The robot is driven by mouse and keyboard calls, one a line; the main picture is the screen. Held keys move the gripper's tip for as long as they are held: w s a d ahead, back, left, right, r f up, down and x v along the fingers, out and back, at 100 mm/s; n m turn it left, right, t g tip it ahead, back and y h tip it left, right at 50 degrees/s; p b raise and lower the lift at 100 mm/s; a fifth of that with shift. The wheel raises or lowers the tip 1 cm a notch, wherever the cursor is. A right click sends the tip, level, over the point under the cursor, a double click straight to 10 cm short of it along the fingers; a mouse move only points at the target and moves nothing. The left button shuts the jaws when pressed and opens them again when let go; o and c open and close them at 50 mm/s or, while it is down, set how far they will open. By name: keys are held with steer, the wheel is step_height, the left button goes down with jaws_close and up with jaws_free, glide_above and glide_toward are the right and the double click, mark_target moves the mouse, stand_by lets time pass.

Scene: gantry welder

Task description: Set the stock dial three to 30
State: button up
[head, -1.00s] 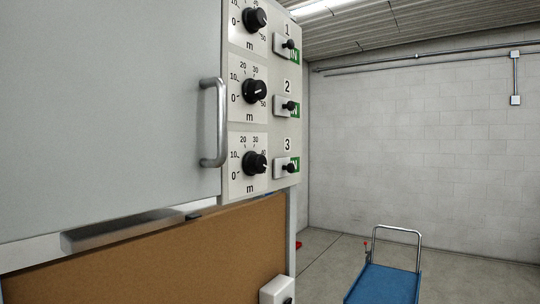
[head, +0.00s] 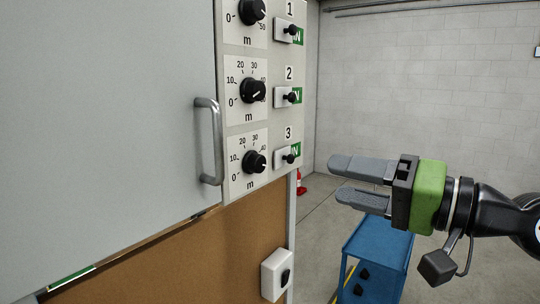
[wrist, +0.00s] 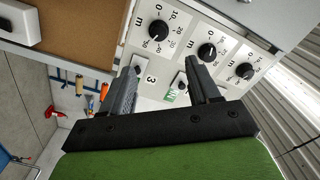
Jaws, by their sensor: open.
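Stock dial three (head: 255,162) is the lowest black knob on the panel in the head view, beside the label 3. Its white mark points right, toward the high end of the scale, past 30; the exact value is hard to read. In the wrist view dial three (wrist: 159,31) is the largest knob, upper middle, beyond the fingertips. My gripper (head: 334,180) is open and empty, right of the panel and apart from it, with its fingers pointing left. In the wrist view my gripper (wrist: 164,66) has its fingers spread, with the label 3 between them.
Dial two (head: 253,90) and dial one (head: 252,11) sit above dial three. Switch three (head: 289,158) is just right of it. A door handle (head: 212,142) sticks out to the left. A white switch box (head: 277,275) is below, and a blue cart (head: 380,250) stands at right.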

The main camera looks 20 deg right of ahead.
mark_target(261, 165)
steer(key=p+x, duration=0.1)
steer(key=x, duration=1.3)
steer(key=shift+a+f+p, duration=0.15)
steer(key=shift+f+p, duration=0.05)
steer(key=shift+p, duration=0.1)
steer(key=c, duration=1)
steer(key=shift+c, duration=0.2)
